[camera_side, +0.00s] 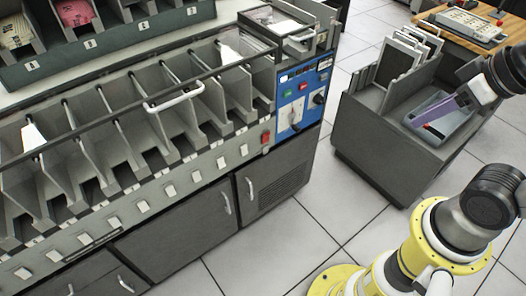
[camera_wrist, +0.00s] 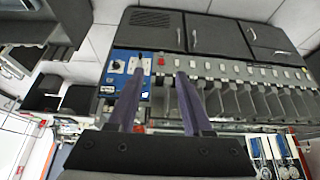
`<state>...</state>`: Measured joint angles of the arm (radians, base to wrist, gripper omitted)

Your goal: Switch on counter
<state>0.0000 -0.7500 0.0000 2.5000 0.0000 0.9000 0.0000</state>
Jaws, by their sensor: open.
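No part is clearly labelled as the counter, and I cannot read the switch's state. A red rocker (camera_side: 265,137) sits left of the panel. My gripper (camera_side: 412,120) has purple fingers, is well to the right of the panel and touches nothing on it. In the wrist view, my gripper (camera_wrist: 161,74) is open and empty; the blue panel (camera_wrist: 118,84) appears inverted, partly behind the left finger.
A dark cart (camera_side: 365,135) with upright panels and a tray (camera_side: 410,119) stands right of the sorter, behind my gripper in the side view. A handle (camera_side: 174,98) sticks out over the sorter's pockets. Tiled floor (camera_side: 310,190) between sorter and cart is clear.

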